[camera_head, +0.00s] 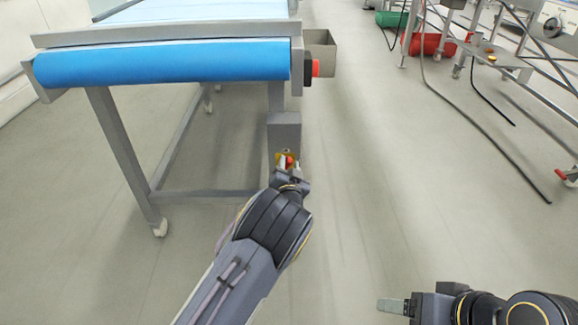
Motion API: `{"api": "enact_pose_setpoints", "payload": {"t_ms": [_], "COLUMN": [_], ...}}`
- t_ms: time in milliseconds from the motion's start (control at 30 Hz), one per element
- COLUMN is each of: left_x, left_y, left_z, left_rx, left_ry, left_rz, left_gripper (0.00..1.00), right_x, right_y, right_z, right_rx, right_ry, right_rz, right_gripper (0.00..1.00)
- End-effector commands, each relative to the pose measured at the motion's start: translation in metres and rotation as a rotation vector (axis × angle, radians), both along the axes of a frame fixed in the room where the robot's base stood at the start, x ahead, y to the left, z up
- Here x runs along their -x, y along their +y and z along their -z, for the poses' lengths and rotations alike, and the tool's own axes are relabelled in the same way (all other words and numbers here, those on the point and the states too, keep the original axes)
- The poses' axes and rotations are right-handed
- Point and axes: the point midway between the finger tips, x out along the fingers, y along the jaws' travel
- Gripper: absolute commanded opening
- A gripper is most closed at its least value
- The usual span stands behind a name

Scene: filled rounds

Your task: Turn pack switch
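The pack switch is a red knob on a yellow plate (283,157), on the front of a grey box (284,130) fixed to the conveyor's right leg. My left gripper (288,168) is right at the red knob, in front of it. The fingers and my arm hide part of the knob, so I cannot tell whether they grip it. My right gripper (392,306) is low at the right, pointing left, away from the conveyor. Its fingers look close together, with nothing seen between them.
The conveyor with a blue belt (165,62) stands at the upper left on a grey frame (125,155). The middle floor is clear.

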Motion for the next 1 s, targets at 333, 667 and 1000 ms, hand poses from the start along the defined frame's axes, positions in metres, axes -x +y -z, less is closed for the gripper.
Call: {"api": "enact_pose_setpoints", "payload": {"t_ms": [333,667,1000], "left_x": [0.008,0.062,0.079], "left_y": [0.0,0.0,0.0], "left_z": [-0.001,-0.002,0.0], "left_rx": [0.0,-0.001,0.0], "left_ry": [0.002,0.003,0.0], "left_rz": [0.0,0.001,0.0], "left_gripper": [0.34,0.34,0.34], "right_x": [0.0,0.0,0.0], "right_y": [0.0,0.0,0.0], "right_z": [-0.004,-0.02,-0.022], "right_rx": [0.0,0.0,0.0], "right_ry": [0.0,0.0,0.0], "right_rz": [0.0,0.0,0.0], "right_gripper": [0.76,0.76,0.76]}}
